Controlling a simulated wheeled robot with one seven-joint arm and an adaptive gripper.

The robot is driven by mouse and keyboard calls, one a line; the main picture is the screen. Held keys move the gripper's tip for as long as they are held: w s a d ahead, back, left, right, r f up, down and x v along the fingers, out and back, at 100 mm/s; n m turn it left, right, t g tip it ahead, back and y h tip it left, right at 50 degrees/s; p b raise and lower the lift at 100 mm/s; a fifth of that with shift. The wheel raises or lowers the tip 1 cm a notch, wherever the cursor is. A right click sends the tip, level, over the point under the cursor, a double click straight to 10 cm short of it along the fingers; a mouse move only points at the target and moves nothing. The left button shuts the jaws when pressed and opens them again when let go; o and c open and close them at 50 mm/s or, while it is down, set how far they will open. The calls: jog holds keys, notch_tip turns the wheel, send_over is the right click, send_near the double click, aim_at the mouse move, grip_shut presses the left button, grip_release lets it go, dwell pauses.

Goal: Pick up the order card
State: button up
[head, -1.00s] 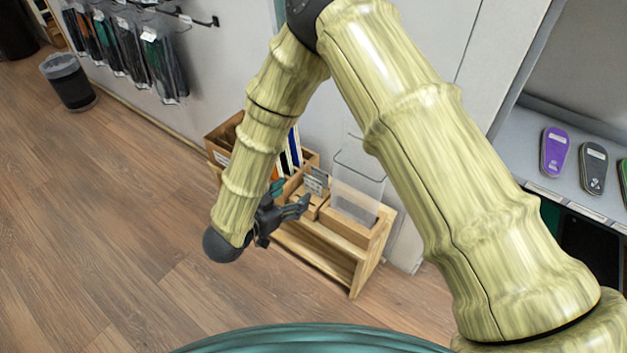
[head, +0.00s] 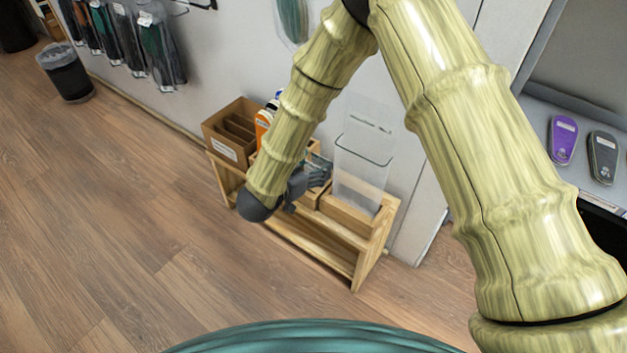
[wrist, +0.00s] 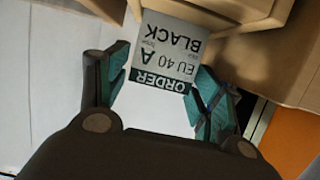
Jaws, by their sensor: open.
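The order card (wrist: 166,52) is a pale card with a dark "ORDER" band and the words "EU 40 A BLACK", upside down in the wrist view. It stands against a wooden holder (wrist: 222,12). My gripper (wrist: 160,92) is open, with one teal-padded finger on each side of the card's lower part in the picture. I cannot tell whether either finger touches it. In the head view my gripper (head: 312,180) is at the wooden shelf (head: 352,240), and the card is hidden there behind my arm.
A cardboard box (head: 228,135) with dividers stands at the shelf's left end, with an orange and white bottle (head: 263,122) beside it. A clear panel holder (head: 362,150) stands on the right. A bin (head: 66,72) is far left. The wood floor in front is clear.

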jog(key=c, duration=0.4)
jog(key=shift+c, duration=0.2)
notch_tip(320, 180, up, 10)
jog(key=p, duration=0.4)
